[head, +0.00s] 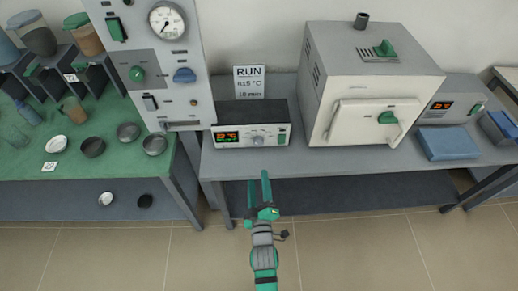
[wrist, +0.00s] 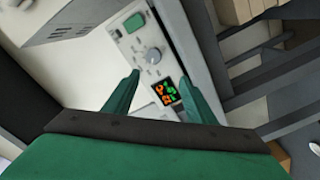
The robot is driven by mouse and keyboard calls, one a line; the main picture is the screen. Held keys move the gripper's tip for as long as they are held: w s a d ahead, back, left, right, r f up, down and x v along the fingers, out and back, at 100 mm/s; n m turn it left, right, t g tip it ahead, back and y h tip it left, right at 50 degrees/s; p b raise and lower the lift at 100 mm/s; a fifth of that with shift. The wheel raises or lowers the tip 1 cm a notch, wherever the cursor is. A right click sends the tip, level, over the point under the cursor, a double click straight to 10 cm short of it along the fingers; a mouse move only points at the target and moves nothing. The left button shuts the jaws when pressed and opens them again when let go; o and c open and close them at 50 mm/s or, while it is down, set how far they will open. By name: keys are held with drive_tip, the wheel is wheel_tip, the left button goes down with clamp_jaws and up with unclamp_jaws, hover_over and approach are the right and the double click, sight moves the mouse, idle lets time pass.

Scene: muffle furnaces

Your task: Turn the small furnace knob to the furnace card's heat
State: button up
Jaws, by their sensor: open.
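A low control box (head: 248,134) stands on the grey bench with a lit red and green display (head: 228,137) and a round grey knob (head: 258,140) on its front. A white card (head: 249,82) behind it reads RUN, a temperature that looks like 810 °C, and a time in min. My gripper (head: 258,180) is open and empty, in front of the bench edge and below the box in the head view. In the wrist view the knob (wrist: 153,54) shows beyond the open fingertips, apart from them. The display (wrist: 165,93) shows between the fingers; its digits are not clear.
A pale furnace (head: 365,100) with a green-handled door stands right of the box. A blue block (head: 448,143) lies at right. The floor in front is clear.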

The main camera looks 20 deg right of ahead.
sight(259, 145)
drive_tip(key=shift+h, duration=0.3)
drive_tip(key=x, duration=0.8)
drive_tip(key=r+x, duration=0.1)
drive_tip(key=x, duration=0.4)
drive_tip(key=shift+s+d, duration=0.1)
drive_tip(key=shift+d, duration=0.25)
drive_tip(key=shift+w+d, duration=0.25)
drive_tip(key=shift+w, duration=0.4)
drive_tip(key=c, duration=1)
drive_tip(key=shift+c, duration=0.2)
